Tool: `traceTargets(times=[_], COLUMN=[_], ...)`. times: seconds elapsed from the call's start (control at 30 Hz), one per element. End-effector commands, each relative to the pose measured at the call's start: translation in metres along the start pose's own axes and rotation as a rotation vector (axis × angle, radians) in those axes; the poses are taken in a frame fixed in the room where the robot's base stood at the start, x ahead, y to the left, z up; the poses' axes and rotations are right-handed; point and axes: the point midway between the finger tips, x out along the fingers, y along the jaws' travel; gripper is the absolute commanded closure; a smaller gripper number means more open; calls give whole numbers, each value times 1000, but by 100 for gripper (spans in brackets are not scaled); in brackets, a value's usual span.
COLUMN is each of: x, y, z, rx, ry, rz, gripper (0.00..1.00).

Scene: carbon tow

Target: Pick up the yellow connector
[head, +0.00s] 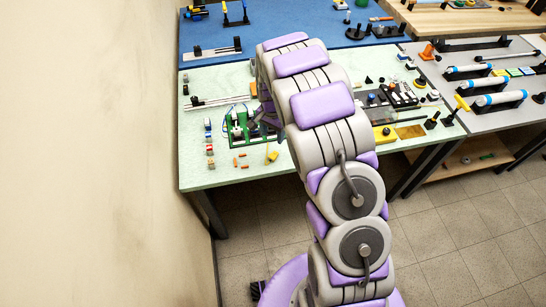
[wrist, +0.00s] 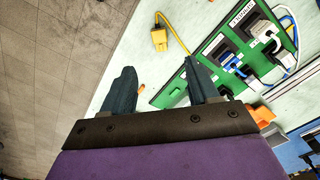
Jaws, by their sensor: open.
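The yellow connector (wrist: 159,40) lies on the pale green table top in the wrist view, with a yellow cable running from it toward a green board (wrist: 236,58). It also shows as a small yellow piece (head: 273,156) near the table's front edge in the head view. My gripper (wrist: 160,75) is open and empty, its two dark fingers apart. The connector appears beyond the fingertips, between their lines, not touching them. In the head view my arm hides part of the board, and my gripper is hard to make out.
The green board carries sockets with white and blue plugs (wrist: 258,30). A wall (head: 120,130) borders the table's left side. Other tables with tools stand behind and to the right.

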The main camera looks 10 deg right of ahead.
Motion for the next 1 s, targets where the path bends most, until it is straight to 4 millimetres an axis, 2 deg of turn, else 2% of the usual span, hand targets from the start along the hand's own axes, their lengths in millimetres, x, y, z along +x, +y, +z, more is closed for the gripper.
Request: traceTargets(times=[0.03, 0.3, 0.57, 0.9, 1.0], x=[14, 64, 81, 124, 126], y=[0, 0, 0, 1, 1], z=[1, 1, 1, 3, 3], rx=[0, -1, -1, -1, -1], ry=[-3, -1, 0, 1, 2], rz=[2, 1, -1, -1, -2], gripper=[40, 40, 40, 40, 40])
